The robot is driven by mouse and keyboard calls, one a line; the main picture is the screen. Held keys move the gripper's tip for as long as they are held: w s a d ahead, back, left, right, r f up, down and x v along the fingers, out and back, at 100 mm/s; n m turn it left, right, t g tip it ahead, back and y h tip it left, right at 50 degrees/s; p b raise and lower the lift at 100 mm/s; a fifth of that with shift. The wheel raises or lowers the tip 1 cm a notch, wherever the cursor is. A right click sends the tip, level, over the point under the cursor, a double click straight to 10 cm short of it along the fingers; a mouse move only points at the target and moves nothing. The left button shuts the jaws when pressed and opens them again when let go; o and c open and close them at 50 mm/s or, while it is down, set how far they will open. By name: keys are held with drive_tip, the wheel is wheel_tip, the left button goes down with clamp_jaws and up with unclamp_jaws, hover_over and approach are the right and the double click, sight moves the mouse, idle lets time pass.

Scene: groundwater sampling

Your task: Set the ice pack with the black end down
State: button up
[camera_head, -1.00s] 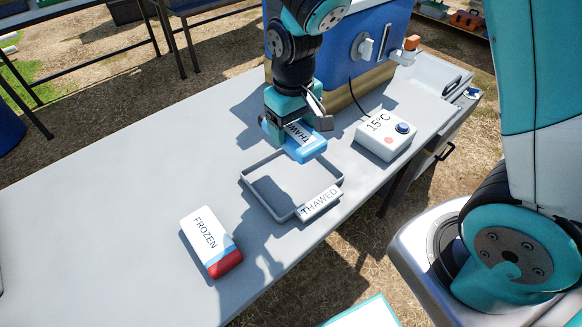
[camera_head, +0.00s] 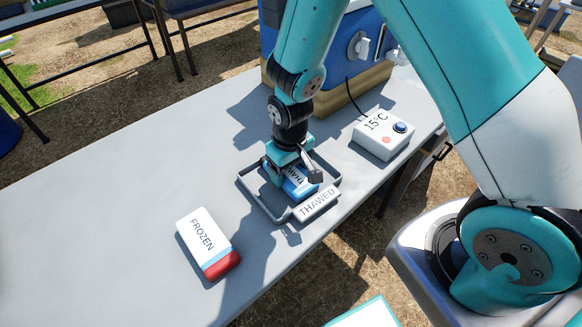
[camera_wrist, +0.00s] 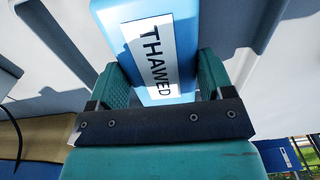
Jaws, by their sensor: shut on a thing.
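My gripper (camera_head: 291,172) is shut on a blue ice pack (camera_head: 305,188) with a white label reading THAWED. In the wrist view the same pack (camera_wrist: 187,22) sits between the two teal fingers (camera_wrist: 161,78). The pack is low, within the outline of the grey open tray (camera_head: 260,199), whose front plate reads THAWED. Whether it touches the tray floor I cannot tell. No black end shows on the held pack; part of it is hidden by my gripper. A second pack (camera_head: 203,234), white with a blue band and a red end, labelled FROZEN, lies on the table.
A white box (camera_head: 380,134) reading 15°C, with a blue knob and a cable, stands right of the tray. A blue cooler-like box (camera_head: 341,57) stands behind. The grey table (camera_head: 110,210) is clear on the left. Its front edge runs close to the tray.

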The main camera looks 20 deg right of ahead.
sight(290, 171)
drive_tip(key=shift+f, duration=0.1)
drive_tip(key=o, duration=1.1)
wheel_tip(290, 171, up, 12)
drive_tip(key=s+a+r+n+y, duration=0.2)
drive_tip(key=s+r, duration=0.6)
drive_tip(key=s, duration=0.1)
drive_tip(key=s+a+r+n+y, duration=0.2)
drive_tip(key=s+r, duration=0.6)
drive_tip(key=s, duration=0.1)
drive_tip(key=shift+a+p, duration=0.2)
drive_tip(key=shift+p, duration=0.1)
